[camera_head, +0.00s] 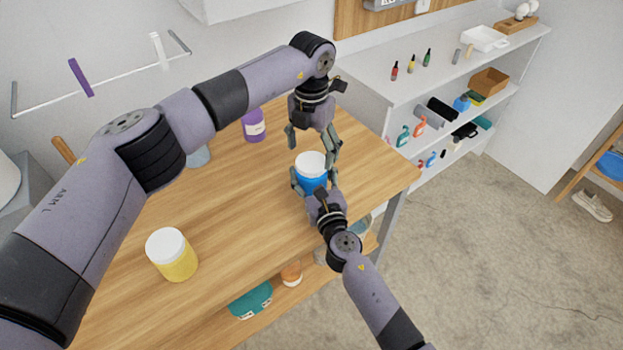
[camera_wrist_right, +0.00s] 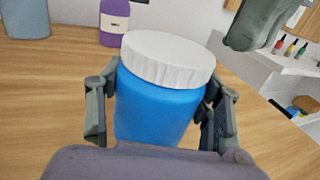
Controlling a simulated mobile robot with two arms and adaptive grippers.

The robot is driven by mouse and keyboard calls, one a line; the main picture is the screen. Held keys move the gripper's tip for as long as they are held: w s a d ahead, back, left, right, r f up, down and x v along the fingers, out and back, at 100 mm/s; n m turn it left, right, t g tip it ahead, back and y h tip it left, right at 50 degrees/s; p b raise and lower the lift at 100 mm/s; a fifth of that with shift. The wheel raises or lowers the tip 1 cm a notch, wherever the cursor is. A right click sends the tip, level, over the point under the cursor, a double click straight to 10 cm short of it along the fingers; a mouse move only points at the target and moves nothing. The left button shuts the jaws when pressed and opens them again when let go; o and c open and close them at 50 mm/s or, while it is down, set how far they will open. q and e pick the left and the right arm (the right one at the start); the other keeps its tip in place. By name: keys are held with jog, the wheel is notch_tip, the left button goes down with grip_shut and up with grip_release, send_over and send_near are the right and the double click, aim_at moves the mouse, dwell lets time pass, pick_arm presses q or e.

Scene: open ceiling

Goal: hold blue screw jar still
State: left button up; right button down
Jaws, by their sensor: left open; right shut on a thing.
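The blue screw jar (camera_head: 313,180) with a white lid (camera_head: 310,160) stands upright on the wooden table (camera_head: 235,205), near its right end. It fills the middle of the right wrist view (camera_wrist_right: 160,100). My right gripper (camera_head: 312,188) is shut on the jar's body, with one finger on each side. My left gripper (camera_head: 312,145) is open above and just behind the jar, fingers pointing down. One left finger also shows at the top right of the right wrist view (camera_wrist_right: 255,22). Its fingers appear apart from the lid.
A yellow jar with a white lid (camera_head: 172,254) stands at the table's front left. A purple bottle (camera_head: 253,126) and a grey-blue container (camera_head: 198,156), partly hidden by my left arm, stand farther back. A white shelf (camera_head: 400,90) with small bottles stands to the right.

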pick_arm(q)
jog(key=shift+f, duration=1.45)
jog(key=c, duration=1.2)
jog(key=shift+m, duration=0.8)
jog(key=o, duration=1.3)
jog(key=shift+o, duration=0.2)
notch_tip(320, 180, up, 12)
